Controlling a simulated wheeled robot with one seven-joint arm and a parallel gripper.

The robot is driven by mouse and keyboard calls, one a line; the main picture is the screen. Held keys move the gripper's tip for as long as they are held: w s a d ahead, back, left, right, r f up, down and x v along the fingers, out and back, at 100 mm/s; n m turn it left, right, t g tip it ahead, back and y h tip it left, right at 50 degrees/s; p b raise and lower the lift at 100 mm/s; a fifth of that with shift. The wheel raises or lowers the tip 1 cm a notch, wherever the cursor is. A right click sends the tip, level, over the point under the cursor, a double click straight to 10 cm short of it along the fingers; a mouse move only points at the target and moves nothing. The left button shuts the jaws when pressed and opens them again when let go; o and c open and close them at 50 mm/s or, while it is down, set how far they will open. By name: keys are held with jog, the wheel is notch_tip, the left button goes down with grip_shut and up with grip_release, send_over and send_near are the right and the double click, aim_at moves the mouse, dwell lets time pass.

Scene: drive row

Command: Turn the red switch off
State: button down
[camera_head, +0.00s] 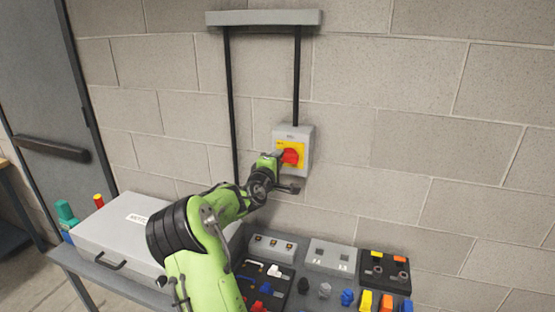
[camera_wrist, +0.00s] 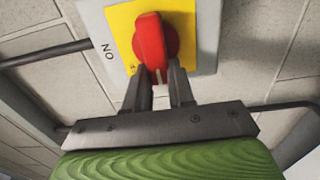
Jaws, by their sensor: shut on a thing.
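The red switch (camera_head: 290,157) is a rotary handle on a yellow plate, on the front of a grey box (camera_head: 305,139) fixed to the block wall. In the wrist view the red switch (camera_wrist: 150,42) stands out from the yellow plate (camera_wrist: 180,24), with the word ON beside the plate. My gripper (camera_wrist: 161,72) is shut on the near end of the handle, one dark finger on each side. In the head view my gripper (camera_head: 281,160) reaches the switch from the left and hides part of it.
A table below carries a large grey case (camera_head: 120,228), grey panels (camera_head: 332,257) and black trays with several small coloured parts. Dark conduits (camera_head: 231,100) run down the wall from a grey duct (camera_head: 263,18). A dark door (camera_head: 50,90) is at left. The wall right of the box is clear.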

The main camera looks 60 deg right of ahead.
jog(key=shift+r, duration=0.15)
jog(key=c, duration=1)
grip_release()
jog(key=shift+d, duration=0.1)
jog(key=shift+o, duration=0.2)
jog(key=s+a+b, duration=0.2)
jog(key=a, duration=1.3)
jog(key=shift+s+a+b, duration=0.25)
jog(key=shift+a+b, duration=0.1)
jog(key=shift+b, duration=0.05)
